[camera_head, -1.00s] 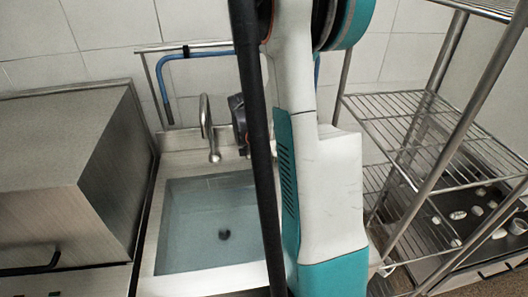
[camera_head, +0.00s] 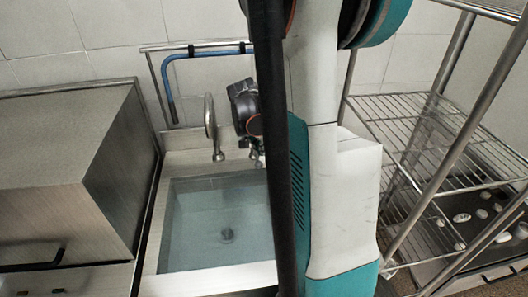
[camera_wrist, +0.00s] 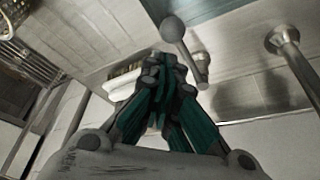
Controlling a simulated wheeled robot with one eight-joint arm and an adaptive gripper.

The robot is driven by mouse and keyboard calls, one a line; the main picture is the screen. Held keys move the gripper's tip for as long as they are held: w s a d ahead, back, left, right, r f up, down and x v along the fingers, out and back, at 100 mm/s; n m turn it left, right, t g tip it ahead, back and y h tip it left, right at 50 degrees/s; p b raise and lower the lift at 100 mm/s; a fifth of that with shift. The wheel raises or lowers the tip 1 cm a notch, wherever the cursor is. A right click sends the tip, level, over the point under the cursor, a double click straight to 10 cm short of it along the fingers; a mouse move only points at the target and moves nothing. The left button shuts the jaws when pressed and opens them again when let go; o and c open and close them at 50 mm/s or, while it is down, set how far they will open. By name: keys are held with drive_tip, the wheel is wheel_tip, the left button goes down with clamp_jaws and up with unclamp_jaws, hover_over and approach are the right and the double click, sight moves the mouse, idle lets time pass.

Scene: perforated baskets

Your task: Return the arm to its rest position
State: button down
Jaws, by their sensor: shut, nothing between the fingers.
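My gripper (camera_wrist: 165,62) shows in the wrist view with its dark and teal fingers drawn together, shut and empty. In the head view my white and teal arm stands upright right of centre. A dark part of it with an orange ring shows beside the black bar, above the back of the sink (camera_head: 215,225). The fingertips cannot be made out in the head view. In the wrist view a grey round-ended rod (camera_wrist: 174,30) appears just beyond the fingertips; I cannot tell whether it touches them.
A curved metal faucet (camera_head: 211,125) rises behind the sink. A steel box-shaped unit (camera_head: 60,165) stands at left. A wire shelf rack (camera_head: 410,125) stands close to my arm at right. A blue hose (camera_head: 170,75) hangs on the back rail. A perforated basket (camera_wrist: 13,8) shows in the wrist view's corner.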

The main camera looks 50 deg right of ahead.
drive_tip(key=v, duration=0.8)
